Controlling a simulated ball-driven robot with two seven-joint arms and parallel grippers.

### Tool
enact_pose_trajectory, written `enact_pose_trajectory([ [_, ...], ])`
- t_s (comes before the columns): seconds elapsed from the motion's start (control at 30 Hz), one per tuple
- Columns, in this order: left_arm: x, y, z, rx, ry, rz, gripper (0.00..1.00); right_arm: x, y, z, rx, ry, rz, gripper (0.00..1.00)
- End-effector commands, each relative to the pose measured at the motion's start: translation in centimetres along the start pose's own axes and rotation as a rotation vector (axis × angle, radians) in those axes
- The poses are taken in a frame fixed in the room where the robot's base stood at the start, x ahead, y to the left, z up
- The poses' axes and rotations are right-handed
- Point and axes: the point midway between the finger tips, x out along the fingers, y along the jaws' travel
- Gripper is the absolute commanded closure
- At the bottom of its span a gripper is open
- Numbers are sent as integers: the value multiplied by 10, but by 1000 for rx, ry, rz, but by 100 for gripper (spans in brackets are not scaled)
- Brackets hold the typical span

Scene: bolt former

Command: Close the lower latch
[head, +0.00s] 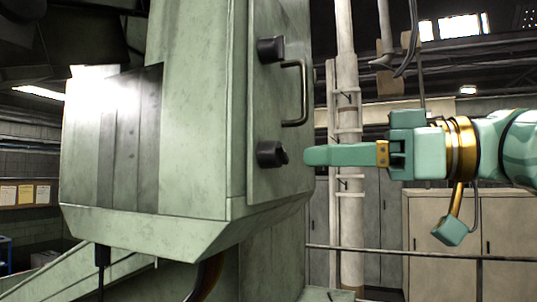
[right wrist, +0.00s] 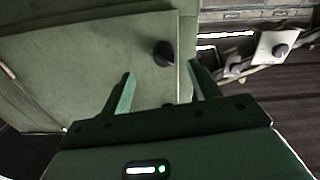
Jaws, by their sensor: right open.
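The lower latch (head: 271,153) is a dark knob on the green door panel (head: 270,110) of the machine. Its small end points to the right. My right gripper (head: 308,156) reaches in from the right with its fingertips just right of the lower latch, apparently apart from it. In the right wrist view its two fingers (right wrist: 159,70) are spread and empty. A dark knob (right wrist: 164,53) shows just beyond and between the fingertips; I cannot tell for sure which latch it is. My left gripper is not in view.
The upper latch (head: 270,49) sits above on the same panel. A dark curved door handle (head: 297,93) stands out between the two latches, above my fingertips. A pale vertical pipe (head: 346,120) and a rail (head: 420,254) stand behind my right arm.

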Motion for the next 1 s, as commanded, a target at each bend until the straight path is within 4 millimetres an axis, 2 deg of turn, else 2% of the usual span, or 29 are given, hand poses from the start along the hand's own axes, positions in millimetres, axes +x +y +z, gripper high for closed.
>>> enact_pose_trajectory([
  [0.03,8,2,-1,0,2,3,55,14,-2,3,-1,0,-5,38],
  [0.2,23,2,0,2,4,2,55,59,-3,4,-4,-2,-4,38],
  [0.3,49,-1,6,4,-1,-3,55,55,-2,8,199,0,3,38],
  [0.37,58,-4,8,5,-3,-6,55,55,-2,8,310,0,2,38],
  [0.43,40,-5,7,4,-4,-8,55,55,0,-2,413,-3,-1,38],
  [0.6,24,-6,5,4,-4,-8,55,55,0,-4,583,-1,-1,38],
  [0.77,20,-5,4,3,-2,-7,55,55,-1,-2,657,-2,0,38],
  [1.0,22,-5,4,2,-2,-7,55,55,-1,0,664,-1,0,38],
])
